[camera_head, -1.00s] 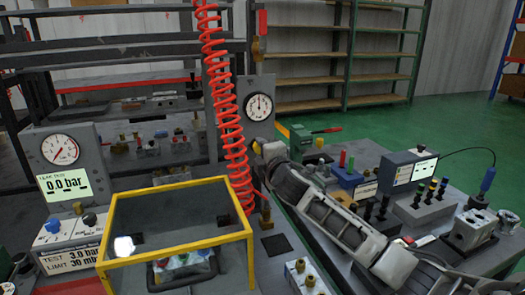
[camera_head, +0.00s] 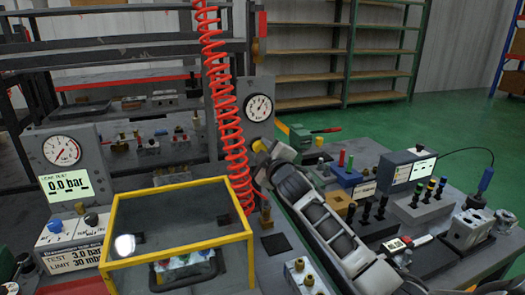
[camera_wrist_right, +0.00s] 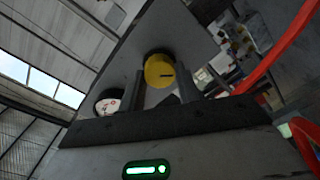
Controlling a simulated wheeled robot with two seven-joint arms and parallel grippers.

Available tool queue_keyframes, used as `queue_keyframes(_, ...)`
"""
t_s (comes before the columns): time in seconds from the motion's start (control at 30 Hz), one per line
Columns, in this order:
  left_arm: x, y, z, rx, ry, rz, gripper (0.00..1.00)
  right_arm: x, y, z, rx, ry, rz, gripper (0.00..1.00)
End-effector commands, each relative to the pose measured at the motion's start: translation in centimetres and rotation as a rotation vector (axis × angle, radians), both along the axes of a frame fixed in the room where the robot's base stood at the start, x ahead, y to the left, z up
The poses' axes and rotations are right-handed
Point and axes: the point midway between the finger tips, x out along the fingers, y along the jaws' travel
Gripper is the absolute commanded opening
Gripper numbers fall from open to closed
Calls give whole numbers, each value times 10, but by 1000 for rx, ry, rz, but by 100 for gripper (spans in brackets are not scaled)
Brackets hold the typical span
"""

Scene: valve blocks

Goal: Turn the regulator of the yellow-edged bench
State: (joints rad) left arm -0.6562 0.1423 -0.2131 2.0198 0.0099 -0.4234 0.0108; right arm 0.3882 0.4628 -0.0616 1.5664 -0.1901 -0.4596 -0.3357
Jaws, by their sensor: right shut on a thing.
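The regulator is a round yellow knob (camera_wrist_right: 159,71) with a dark mark on its face, on a grey panel in the right wrist view. In the head view a little of the yellow knob (camera_head: 258,146) shows below the round gauge (camera_head: 259,107). My right gripper (camera_wrist_right: 161,82) has one finger on each side of the knob and is shut on it. In the head view my right gripper (camera_head: 268,154) is at the panel, and its wrist partly hides the knob. The yellow-edged clear cover (camera_head: 182,242) stands in front, to the left. My left gripper is not in view.
A red coiled hose (camera_head: 228,110) hangs just left of the gauge panel. A leak-test panel (camera_head: 66,165) reads 0.0 bar at the left.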

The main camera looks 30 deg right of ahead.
Motion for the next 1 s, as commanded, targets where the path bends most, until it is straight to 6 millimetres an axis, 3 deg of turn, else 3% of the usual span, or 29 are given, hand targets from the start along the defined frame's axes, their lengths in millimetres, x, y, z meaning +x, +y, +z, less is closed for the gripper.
queue_keyframes(0.5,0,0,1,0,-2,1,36,0,0,-1,18,-2,0,10)
queue_keyframes(0.53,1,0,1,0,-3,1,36,0,0,-1,18,-2,0,38)
queue_keyframes(0.6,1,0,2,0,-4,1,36,0,0,-1,18,-2,0,55)
queue_keyframes(1.0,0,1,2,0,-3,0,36,-7,2,-1,17,-3,0,55)
